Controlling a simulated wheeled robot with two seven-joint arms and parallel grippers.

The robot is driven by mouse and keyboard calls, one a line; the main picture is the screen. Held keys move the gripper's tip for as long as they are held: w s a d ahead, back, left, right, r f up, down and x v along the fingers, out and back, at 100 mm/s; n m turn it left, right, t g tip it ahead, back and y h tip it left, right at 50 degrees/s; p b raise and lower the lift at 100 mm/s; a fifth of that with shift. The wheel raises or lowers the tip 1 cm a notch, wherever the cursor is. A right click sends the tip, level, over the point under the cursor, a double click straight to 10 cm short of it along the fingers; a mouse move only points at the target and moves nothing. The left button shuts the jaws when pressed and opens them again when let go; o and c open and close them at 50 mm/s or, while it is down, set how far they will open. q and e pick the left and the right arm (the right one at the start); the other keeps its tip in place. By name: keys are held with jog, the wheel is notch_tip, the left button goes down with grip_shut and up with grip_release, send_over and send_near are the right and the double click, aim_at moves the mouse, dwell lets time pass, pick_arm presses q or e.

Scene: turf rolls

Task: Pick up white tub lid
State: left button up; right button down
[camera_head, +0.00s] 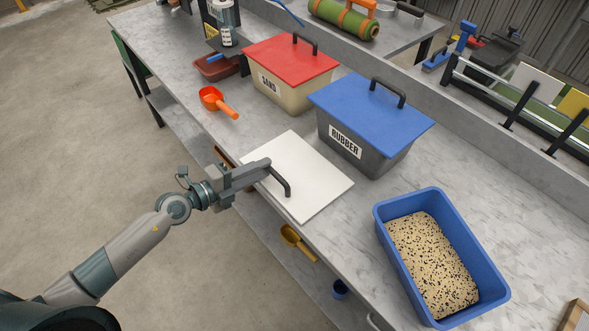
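The white tub lid (311,168) is a flat square panel with a dark bar handle (282,183). It appears to lie flat at the front edge of the grey bench, left of the tub marked RUBBER. My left gripper (266,170) reaches in from the left, its fingertips at the near left end of the handle. The fingers overlap the handle there, and whether they are closed on it is not clear. My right gripper is not in view.
The RUBBER tub with blue lid (372,112) and SAND tub with red lid (291,61) stand behind. A blue bin of speckled granules (384,216) stands right. An orange scoop (216,101) lies left. A yellow scoop (293,239) is below the bench edge.

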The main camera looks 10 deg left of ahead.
aim_at(280, 170)
pick_arm(q)
jog(key=shift+w+d+f, duration=0.1)
jog(key=shift+w+d, duration=0.2)
jog(key=shift+w, duration=0.1)
jog(key=shift+d+p+x, duration=0.2)
jog(key=shift+p+x, duration=0.3)
jog(key=shift+x, duration=2.15)
jog(key=shift+s, duration=0.2)
grip_shut()
